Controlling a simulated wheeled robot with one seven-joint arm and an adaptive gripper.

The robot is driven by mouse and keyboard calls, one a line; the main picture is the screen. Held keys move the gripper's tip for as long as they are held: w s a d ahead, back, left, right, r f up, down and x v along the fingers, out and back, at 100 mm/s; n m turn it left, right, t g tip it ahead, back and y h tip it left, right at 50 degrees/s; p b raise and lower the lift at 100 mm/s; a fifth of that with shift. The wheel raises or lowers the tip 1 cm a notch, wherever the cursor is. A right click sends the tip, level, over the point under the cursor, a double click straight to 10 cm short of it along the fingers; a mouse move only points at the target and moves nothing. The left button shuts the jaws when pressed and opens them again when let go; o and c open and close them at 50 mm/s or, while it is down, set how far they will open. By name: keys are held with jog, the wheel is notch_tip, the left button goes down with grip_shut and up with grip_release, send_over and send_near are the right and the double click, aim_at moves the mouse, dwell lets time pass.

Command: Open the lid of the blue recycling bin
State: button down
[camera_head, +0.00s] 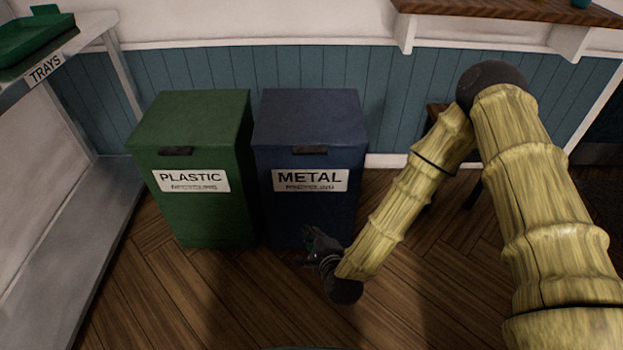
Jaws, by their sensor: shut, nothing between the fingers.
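The blue recycling bin (305,220) stands against the wall, with a white label reading METAL on its front. Its lid (309,115) is closed, and a dark handle (309,150) sits at the lid's front edge. My gripper (310,240) is dark, shut and empty. It appears low in front of the bin's lower right part, well below the handle in the picture. It covers a bit of the bin's lower front, and I cannot tell whether it touches the bin.
A green bin (215,215) labelled PLASTIC, lid closed, stands close on the left. A metal rack (75,200) with a green tray (32,38) is at far left. A wooden shelf (510,10) juts out at upper right. The wooden floor (220,295) in front is clear.

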jog(key=w+a+f+m+t+h+b, duration=0.1)
jog(key=w+m+t+b, duration=0.3)
jog(key=w+m+b, duration=0.25)
jog(key=m+t+h+b, duration=0.4)
jog(key=m+b, duration=0.6)
send_near(311, 163)
jog(key=b+x, duration=0.4)
jog(key=x, duration=0.2)
jog(key=shift+w, duration=0.1)
jog(key=shift+r, duration=0.9)
jog(key=shift+s+r+b, duration=0.2)
jog(key=shift+r+b, duration=0.45)
jog(key=shift+r, duration=0.55)
jog(key=shift+r, duration=0.1)
